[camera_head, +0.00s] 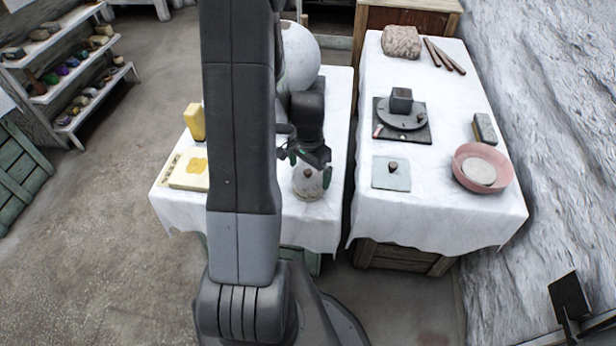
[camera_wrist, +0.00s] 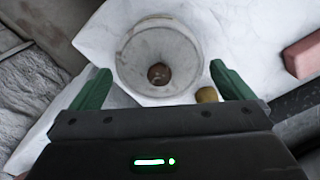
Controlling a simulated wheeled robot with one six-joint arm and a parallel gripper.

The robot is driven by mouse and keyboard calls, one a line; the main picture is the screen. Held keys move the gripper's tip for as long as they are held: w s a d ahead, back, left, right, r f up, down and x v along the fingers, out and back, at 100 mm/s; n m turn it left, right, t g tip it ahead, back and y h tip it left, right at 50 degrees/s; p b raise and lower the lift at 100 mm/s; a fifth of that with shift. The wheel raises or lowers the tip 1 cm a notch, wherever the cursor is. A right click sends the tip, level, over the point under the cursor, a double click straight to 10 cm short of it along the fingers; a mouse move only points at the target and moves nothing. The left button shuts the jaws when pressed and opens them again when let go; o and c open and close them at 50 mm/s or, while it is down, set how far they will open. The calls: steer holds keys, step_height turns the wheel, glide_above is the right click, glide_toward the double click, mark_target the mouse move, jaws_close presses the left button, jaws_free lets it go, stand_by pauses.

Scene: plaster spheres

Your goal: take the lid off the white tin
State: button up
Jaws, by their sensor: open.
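The white tin (camera_head: 308,187) stands on the left white-clothed table, near its front right part. Its pale lid (camera_wrist: 140,66) fills the upper middle of the wrist view, with a round brown knob (camera_wrist: 159,74) at its centre; the knob also shows in the head view (camera_head: 308,172). My gripper (camera_head: 308,160) is just above the tin, pointing down. In the wrist view its green fingers (camera_wrist: 154,84) are spread wide, to the left and right of the lid, with nothing between them gripped. The tin's body is mostly hidden under the lid in the wrist view.
A yellow block (camera_head: 194,122) and a pale board (camera_head: 188,170) are left on the same table. A large white sphere (camera_head: 300,55) stands behind. The right table holds a pink bowl (camera_head: 500,176), a dark turntable (camera_head: 402,121) and a grey tile (camera_head: 391,180). A narrow gap separates the tables.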

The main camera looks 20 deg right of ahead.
steer(key=c, duration=0.7)
steer(key=shift+c, duration=0.2)
